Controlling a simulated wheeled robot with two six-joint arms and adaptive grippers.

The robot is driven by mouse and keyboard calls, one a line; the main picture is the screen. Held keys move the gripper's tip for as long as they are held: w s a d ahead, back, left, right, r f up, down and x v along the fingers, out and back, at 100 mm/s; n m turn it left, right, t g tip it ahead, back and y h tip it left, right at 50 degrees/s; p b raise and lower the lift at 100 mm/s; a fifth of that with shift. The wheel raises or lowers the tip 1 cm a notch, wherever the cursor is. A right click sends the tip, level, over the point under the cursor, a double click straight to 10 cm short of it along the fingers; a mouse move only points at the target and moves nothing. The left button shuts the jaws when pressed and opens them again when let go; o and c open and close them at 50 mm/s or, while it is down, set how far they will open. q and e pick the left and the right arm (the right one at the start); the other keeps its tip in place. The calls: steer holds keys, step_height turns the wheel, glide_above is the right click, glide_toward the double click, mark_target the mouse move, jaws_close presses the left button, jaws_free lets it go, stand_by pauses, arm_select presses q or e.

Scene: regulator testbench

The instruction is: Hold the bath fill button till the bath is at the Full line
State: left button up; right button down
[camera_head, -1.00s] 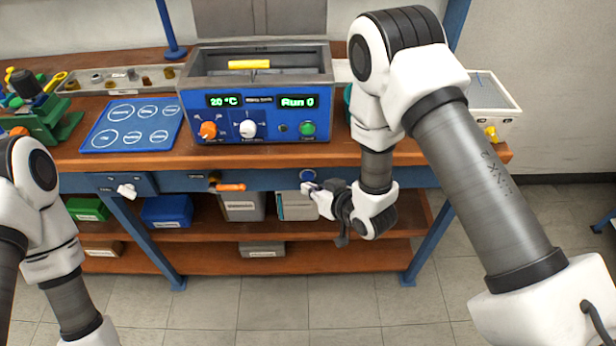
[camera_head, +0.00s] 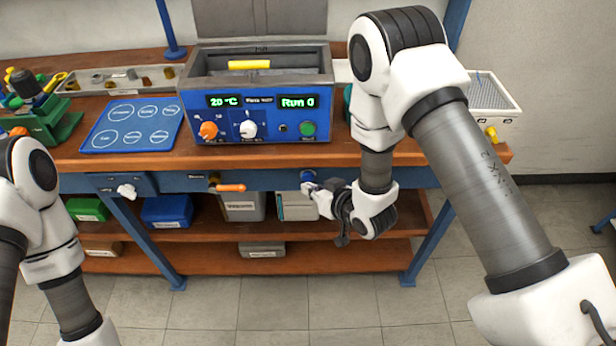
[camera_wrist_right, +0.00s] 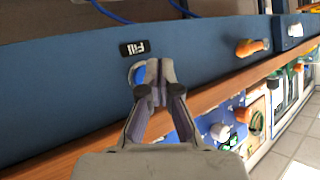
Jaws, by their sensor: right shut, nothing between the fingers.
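The bath (camera_head: 262,60) is an open grey tank on a blue housing on the bench, with a yellow bar inside. I cannot make out a water level or a Full line. The blue fill button (camera_head: 307,175) is on the bench's front rail. In the right wrist view the fill button (camera_wrist_right: 137,74) is partly hidden behind my fingertips, below a black "Fill" label (camera_wrist_right: 134,48). My right gripper (camera_head: 309,187) is shut and empty, its tips at the button; I cannot tell whether they press it. It also shows in the wrist view (camera_wrist_right: 155,75). My left gripper is out of frame.
The bath's panel reads "20 °C" and "Run 0" (camera_head: 297,102). An orange-handled valve (camera_head: 231,188) and a white knob (camera_head: 127,191) stick out of the rail to the left. Bins (camera_head: 168,211) stand on the shelf below. A blue mat (camera_head: 130,127) lies left of the bath.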

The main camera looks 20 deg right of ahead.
stand_by(0.4)
steer(key=shift+w+d, duration=0.15)
steer(key=shift+w, duration=0.25)
steer(key=shift+w+d, duration=0.1)
steer(key=shift+w, duration=0.35)
stand_by(6.8)
